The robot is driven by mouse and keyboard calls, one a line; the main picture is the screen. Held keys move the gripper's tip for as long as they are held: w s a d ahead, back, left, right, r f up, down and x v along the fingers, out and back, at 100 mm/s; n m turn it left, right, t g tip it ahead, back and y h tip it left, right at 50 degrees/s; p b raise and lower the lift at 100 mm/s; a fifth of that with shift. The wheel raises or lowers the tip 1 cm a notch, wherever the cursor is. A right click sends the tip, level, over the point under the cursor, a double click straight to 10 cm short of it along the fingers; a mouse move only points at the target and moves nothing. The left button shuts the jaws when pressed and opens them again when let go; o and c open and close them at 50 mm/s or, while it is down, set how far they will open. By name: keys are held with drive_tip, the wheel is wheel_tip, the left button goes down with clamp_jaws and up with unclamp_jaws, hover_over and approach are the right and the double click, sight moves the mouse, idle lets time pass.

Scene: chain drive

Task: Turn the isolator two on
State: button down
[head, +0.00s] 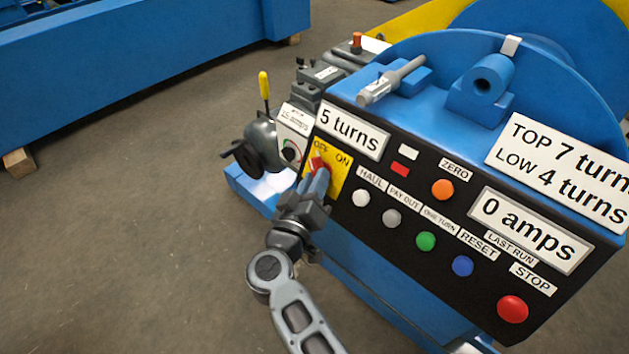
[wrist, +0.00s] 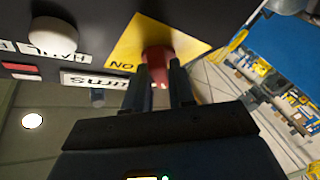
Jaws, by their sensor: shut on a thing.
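A red rotary switch knob (head: 318,162) sits on a yellow plate (head: 341,171) marked OFF and ON, at the left end of the black control panel. No label naming it isolator two is readable. My gripper (head: 319,180) reaches the plate from below and is shut on the red knob. In the wrist view the knob (wrist: 158,64) stands between the two fingers of my gripper (wrist: 159,88), with the yellow plate (wrist: 187,38) behind it. The fingers hide much of the knob, so I cannot tell its exact setting.
Right of the plate are several push buttons, including a white one (head: 361,198) and a green one (head: 426,241). A grey motor unit with a yellow-handled lever (head: 264,86) stands at the left. Bare floor (head: 110,230) lies left of my arm.

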drive_tip(key=shift+m, duration=0.4)
drive_tip(key=shift+w+a+m+g+h+b, duration=0.3)
drive_tip(key=shift+m+g+h+b, duration=1.85)
drive_tip(key=shift+m, duration=1.9)
drive_tip(key=shift+w+a+m+g+h+b, duration=0.25)
drive_tip(key=shift+m+g+h+b, duration=1)
drive_tip(key=shift+m+b, duration=2.35)
drive_tip(key=shift+w+a+m+g+h+b, duration=0.3)
drive_tip(key=shift+m+g+h+b, duration=1.35)
drive_tip(key=shift+m, duration=2.9)
drive_tip(key=shift+s+a+t+h+b, duration=0.1)
drive_tip(key=shift+s+t+h+b, duration=0.05)
drive_tip(key=shift+t+h+b, duration=0.4)
drive_tip(key=c, duration=1)
unclamp_jaws()
drive_tip(key=shift+c, duration=0.2)
drive_tip(key=v, duration=0.7)
drive_tip(key=shift+a, duration=0.35)
